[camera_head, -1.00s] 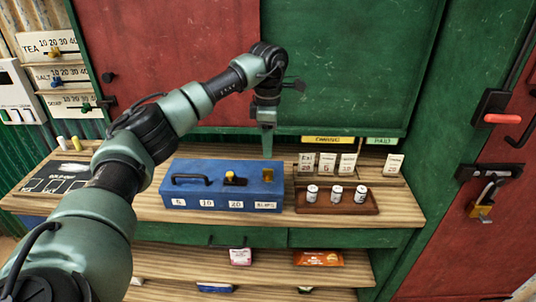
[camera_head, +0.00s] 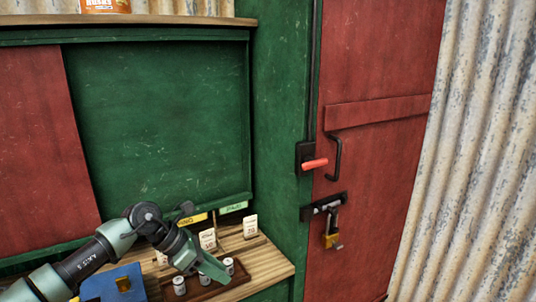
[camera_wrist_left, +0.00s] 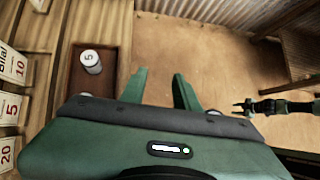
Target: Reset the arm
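My left gripper (camera_head: 212,268) reaches in from the lower left of the head view, above the small brown tray (camera_head: 240,280) on the wooden counter. In the left wrist view its two green fingers (camera_wrist_left: 160,88) stand apart with nothing between them. My right arm's gripper (camera_wrist_left: 243,106) shows small at the right of the wrist view, over the brown floor; its finger gap is too small to judge. The right gripper is not in the head view.
White rolls (camera_head: 229,265) stand in the tray. Price cards (camera_head: 250,226) stand behind it, and a blue box (camera_head: 112,284) is at lower left. A red door with a red-handled latch (camera_head: 314,164) and a padlock (camera_head: 331,240) is to the right.

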